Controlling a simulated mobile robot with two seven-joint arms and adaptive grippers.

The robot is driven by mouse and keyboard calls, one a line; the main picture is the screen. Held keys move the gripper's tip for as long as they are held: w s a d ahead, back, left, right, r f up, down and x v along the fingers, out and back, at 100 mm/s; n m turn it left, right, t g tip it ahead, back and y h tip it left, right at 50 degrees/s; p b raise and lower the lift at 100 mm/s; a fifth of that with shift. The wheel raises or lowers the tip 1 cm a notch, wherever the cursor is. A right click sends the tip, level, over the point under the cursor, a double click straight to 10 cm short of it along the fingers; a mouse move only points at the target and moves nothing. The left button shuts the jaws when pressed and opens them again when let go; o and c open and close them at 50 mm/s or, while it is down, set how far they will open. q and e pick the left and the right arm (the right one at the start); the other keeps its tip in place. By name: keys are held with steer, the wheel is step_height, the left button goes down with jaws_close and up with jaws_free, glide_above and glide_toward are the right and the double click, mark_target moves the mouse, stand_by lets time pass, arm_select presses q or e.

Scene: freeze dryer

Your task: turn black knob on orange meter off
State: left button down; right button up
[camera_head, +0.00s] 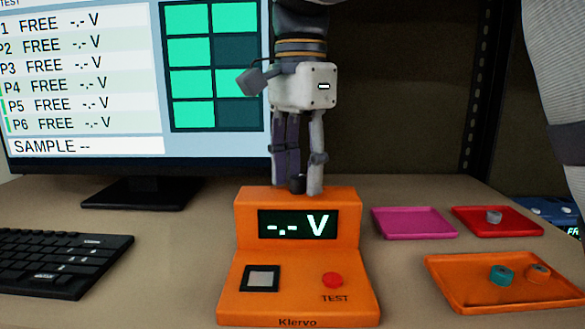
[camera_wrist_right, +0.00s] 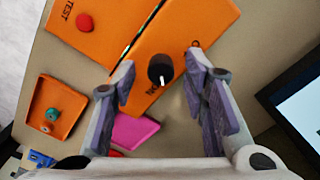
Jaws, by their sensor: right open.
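The orange meter (camera_head: 300,290) stands on the desk, its display (camera_head: 297,226) showing "-.- V". The black knob (camera_wrist_right: 161,69) is on the meter's upper part, with a white pointer mark. Lettering lies on either side of it, partly cut off or too blurred to read fully. My right gripper (camera_head: 302,188) points down over the back of the meter. In the wrist view its fingers are open, one on each side of the knob, apparently not touching it. My left gripper is not visible.
A monitor (camera_head: 85,165) and keyboard (camera_head: 60,262) stand to the left. To the right are a pink tray (camera_head: 412,223), a red tray (camera_head: 485,230) with a grey piece and an orange tray (camera_head: 460,290) with teal and orange pieces.

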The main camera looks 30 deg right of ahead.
steer(key=shift+a+f, duration=0.1)
steer(key=shift+c, duration=0.8)
jaws_close()
